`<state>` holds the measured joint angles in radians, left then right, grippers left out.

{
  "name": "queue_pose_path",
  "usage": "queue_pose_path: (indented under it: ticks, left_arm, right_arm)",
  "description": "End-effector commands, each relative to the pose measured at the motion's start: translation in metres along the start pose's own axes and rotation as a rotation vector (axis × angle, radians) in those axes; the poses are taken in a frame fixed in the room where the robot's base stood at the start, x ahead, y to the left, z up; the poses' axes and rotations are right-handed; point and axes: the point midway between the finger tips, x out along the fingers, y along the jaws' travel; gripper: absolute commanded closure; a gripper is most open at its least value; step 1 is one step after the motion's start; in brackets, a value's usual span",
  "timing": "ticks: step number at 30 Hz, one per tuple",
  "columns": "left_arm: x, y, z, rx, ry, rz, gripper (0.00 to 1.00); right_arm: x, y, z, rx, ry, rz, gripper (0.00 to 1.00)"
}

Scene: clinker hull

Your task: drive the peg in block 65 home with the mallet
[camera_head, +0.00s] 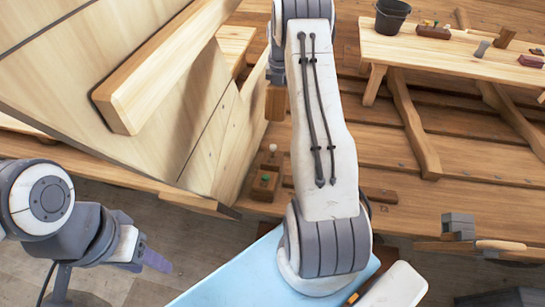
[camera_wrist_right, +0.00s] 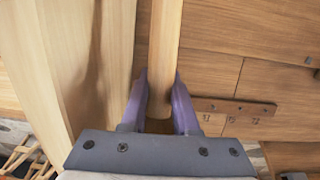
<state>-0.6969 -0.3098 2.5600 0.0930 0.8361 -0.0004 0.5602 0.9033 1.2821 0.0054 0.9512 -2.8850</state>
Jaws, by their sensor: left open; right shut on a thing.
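My right gripper (camera_wrist_right: 160,88) is shut on a pale wooden handle (camera_wrist_right: 166,40), which looks like the mallet's; no head shows on it in the right wrist view. In the head view a brown wooden block (camera_head: 276,103) beside my right arm may be the mallet's head; the right gripper is hidden there. Below it, a small brown block (camera_head: 264,187) with a green dot stands by the hull. A pale round-topped peg (camera_head: 272,149) stands upright behind the green dot. No number is readable. My left gripper (camera_head: 155,261) is open and empty at the lower left.
The planked hull (camera_head: 205,130) with a thick pale beam (camera_head: 170,75) fills the left. A workbench (camera_head: 430,48) at upper right bears a dark bucket (camera_head: 392,15) and small tools. A grey-headed tool (camera_head: 458,222) with a wooden handle lies at right. A dark strip (camera_wrist_right: 232,107) shows in the wrist view.

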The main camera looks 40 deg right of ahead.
Motion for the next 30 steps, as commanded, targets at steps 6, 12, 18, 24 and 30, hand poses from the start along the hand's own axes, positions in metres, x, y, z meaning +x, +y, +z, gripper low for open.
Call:
queue_pose_path:
  ticks: [6, 12, 18, 24, 30]
  left_arm:
    - [-0.0005, 0.0, 0.0, 0.0, 0.0, 0.0, 0.5]
    - [-0.0012, 0.0001, -0.0001, 0.0, 0.0, 0.0, 0.5]
    - [-0.0057, 0.0004, -0.0003, 0.0, 0.0, 0.0, 0.5]
    - [-0.0054, 0.0004, -0.0003, 0.0, 0.0, 0.0, 0.5]
    - [-0.0053, 0.0004, -0.0003, 0.0, 0.0, 0.0, 0.5]
  right_arm:
    - [-0.003, 0.0004, 0.0016, 0.0, -0.006, 0.002, 1.0]
    - [-0.0031, 0.0005, 0.0019, 0.0, -0.007, 0.002, 1.0]
    - [-0.003, 0.0006, 0.0045, 0.0, -0.007, 0.002, 1.0]
    - [-0.002, 0.0007, 0.0053, 0.0, -0.007, 0.002, 1.0]
    - [0.0016, 0.0006, 0.0037, 0.0, -0.005, 0.001, 1.0]
